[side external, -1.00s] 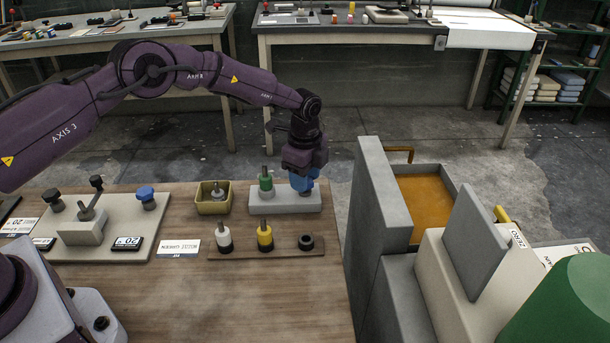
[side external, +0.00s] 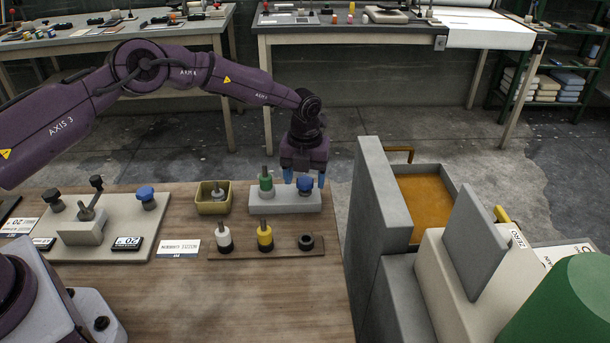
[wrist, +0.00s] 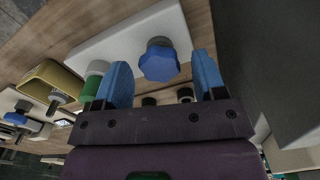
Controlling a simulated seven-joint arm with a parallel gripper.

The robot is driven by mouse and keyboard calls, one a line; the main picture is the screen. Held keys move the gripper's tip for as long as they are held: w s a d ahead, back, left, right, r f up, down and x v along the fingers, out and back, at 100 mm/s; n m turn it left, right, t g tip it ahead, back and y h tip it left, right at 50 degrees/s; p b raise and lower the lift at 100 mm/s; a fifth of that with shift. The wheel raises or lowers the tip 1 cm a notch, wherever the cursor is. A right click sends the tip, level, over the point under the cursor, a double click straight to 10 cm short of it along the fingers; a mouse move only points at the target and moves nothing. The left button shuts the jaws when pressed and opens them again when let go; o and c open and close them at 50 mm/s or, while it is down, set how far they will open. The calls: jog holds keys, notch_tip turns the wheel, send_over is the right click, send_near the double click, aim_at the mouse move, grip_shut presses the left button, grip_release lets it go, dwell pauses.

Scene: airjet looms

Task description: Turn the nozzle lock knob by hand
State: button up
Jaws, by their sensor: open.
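The blue lock knob (side external: 305,185) sits upright on the right end of the light grey block (side external: 285,202). A green-collared nozzle (side external: 266,180) stands on the same block, left of the knob. My gripper (side external: 304,178) points down just above the knob, its blue fingers spread to the knob's left and right. In the wrist view the lobed knob (wrist: 159,62) shows in the space between the two fingers, with visible gaps on both sides. Whether the fingertips reach down to its rim is hard to tell.
A wooden strip (side external: 285,252) in front holds a white nozzle (side external: 224,239), a yellow nozzle (side external: 265,236) and a black ring (side external: 306,242). A yellow bin (side external: 212,207) is to the left. A tall grey wall (side external: 380,200) stands close on the right.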

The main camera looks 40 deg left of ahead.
jog(key=shift+r, duration=0.1)
jog(key=shift+r, duration=2.9)
